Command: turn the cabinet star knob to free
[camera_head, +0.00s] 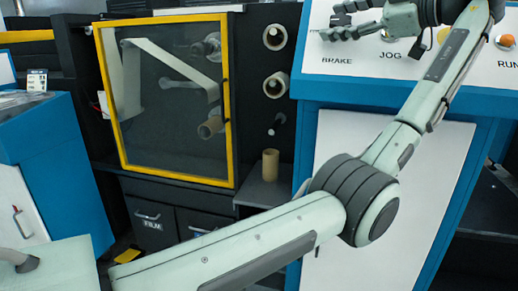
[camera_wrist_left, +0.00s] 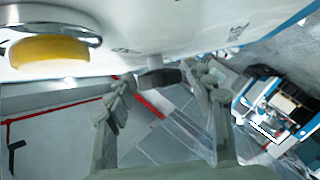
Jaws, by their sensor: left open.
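My left gripper (camera_head: 336,20) reaches over the white sloped panel (camera_head: 455,75) of the blue cabinet, above the word BRAKE. Its fingers are open, and they also show in the left wrist view (camera_wrist_left: 165,82). There a dark knob (camera_wrist_left: 161,76) on a grey stem stands out from the panel, in the gap between the fingers. I see no finger clearly touching it. Its star shape and its setting cannot be made out. In the head view my fingers largely cover the place above BRAKE. My right gripper is not in view.
An orange button (camera_head: 505,41) sits above RUN at the right; a yellow button (camera_wrist_left: 48,52) in a metal ring is close in the wrist view. A yellow-framed window (camera_head: 224,100), roll holders (camera_head: 276,85) and a cardboard core (camera_head: 270,165) stand left of the cabinet.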

